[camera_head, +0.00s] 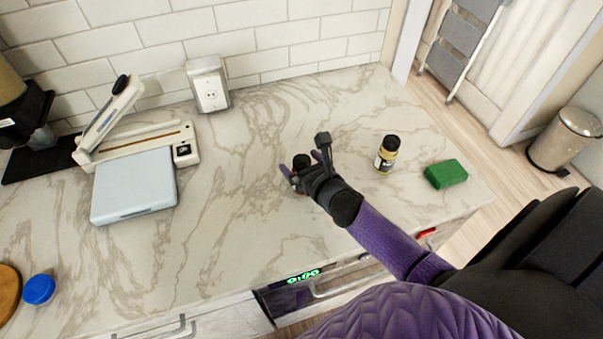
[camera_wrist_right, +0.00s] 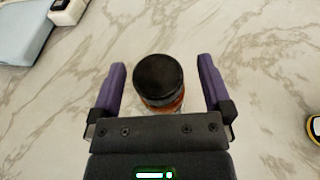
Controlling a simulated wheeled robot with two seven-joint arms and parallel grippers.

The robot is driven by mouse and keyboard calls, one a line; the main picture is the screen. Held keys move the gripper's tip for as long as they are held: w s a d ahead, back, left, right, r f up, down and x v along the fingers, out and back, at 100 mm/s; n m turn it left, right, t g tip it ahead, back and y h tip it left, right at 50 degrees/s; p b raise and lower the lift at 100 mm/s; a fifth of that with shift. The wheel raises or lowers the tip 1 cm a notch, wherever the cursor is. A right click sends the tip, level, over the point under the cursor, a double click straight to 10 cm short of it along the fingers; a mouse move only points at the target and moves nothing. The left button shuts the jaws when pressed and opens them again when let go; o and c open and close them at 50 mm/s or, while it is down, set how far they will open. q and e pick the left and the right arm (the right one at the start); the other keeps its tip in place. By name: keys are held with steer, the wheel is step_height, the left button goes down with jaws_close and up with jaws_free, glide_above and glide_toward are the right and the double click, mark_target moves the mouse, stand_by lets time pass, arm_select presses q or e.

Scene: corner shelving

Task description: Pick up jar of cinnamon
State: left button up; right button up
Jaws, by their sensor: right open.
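A small jar (camera_wrist_right: 158,82) with a black lid and a reddish-brown body stands upright on the marble counter; it is likely the cinnamon. In the head view the jar's dark lid (camera_head: 301,161) shows, with the rest mostly hidden by my right gripper. My right gripper (camera_head: 300,168) is open around the jar. In the right wrist view its purple fingers (camera_wrist_right: 160,85) stand on either side of the jar, with a gap visible at each side. My left gripper is not in view.
A yellow-labelled bottle with a black cap (camera_head: 387,153) and a green sponge (camera_head: 446,174) stand to the right. A blue lid (camera_head: 39,289) lies front left. The counter left of the jar is clear.

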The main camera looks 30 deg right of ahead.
steer(key=shift+r, duration=0.1)
jaws_close()
